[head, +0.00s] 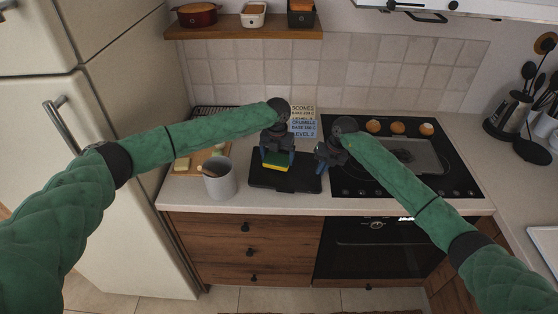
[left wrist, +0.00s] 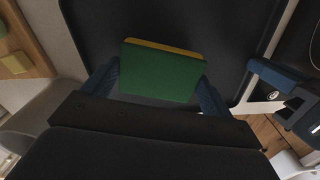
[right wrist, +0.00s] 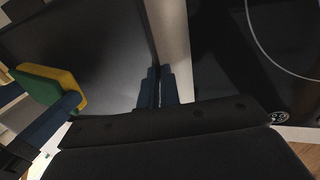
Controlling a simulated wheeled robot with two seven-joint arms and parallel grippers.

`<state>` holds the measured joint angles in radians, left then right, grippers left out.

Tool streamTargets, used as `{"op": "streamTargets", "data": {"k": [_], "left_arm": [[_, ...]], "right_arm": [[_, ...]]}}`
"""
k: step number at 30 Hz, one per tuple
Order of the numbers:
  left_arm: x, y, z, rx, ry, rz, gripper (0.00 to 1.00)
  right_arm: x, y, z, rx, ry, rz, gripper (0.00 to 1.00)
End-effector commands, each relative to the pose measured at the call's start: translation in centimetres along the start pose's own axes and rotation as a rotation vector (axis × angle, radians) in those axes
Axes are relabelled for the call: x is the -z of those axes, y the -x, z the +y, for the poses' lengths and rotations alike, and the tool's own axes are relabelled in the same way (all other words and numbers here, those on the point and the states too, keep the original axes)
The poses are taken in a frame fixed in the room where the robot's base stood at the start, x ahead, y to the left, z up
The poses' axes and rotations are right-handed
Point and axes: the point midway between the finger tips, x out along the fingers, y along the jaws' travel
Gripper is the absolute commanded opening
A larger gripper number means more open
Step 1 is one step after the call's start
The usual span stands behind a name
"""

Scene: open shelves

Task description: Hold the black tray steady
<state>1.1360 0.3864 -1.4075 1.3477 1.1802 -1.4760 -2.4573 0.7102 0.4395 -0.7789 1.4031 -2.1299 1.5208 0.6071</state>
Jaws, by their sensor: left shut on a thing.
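The black tray (head: 257,184) lies flat on the counter, left of the cooktop; it also shows in the left wrist view (left wrist: 105,18) and right wrist view (right wrist: 105,45). My left gripper (head: 275,163) is shut on a green and yellow sponge (head: 277,167) over the tray. In the left wrist view the sponge (left wrist: 160,75) sits between the fingers, green side toward the camera. My right gripper (head: 327,158) is at the tray's right edge. In the right wrist view its fingers (right wrist: 157,88) are close together with the tray rim between them.
A grey mug (head: 220,180) stands left of the tray, near a wooden board (head: 184,165) with pale pieces. The cooktop (head: 345,180) on the right holds a baking tray and several buns. A recipe sign (head: 303,122) stands behind the grippers. A shelf (head: 240,29) with pots hangs above.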

Motion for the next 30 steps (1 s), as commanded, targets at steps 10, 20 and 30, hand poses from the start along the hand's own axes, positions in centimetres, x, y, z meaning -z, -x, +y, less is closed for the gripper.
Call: {"op": "streamTargets", "data": {"k": [10,20,30], "left_arm": [[0.0,3.2,0.0,0.001,0.000,-0.001,0.67],[0.0,5.1,0.0,0.000,0.001,-0.001,0.67],[0.0,5.1,0.0,0.000,0.001,-0.001,0.67]], "right_arm": [[0.1,-0.1,0.1,-0.001,0.001,0.001,0.00],[0.0,0.1,0.1,-0.001,0.001,-0.001,0.00],[-0.1,0.1,0.1,-0.002,0.001,-0.002,0.00]]}}
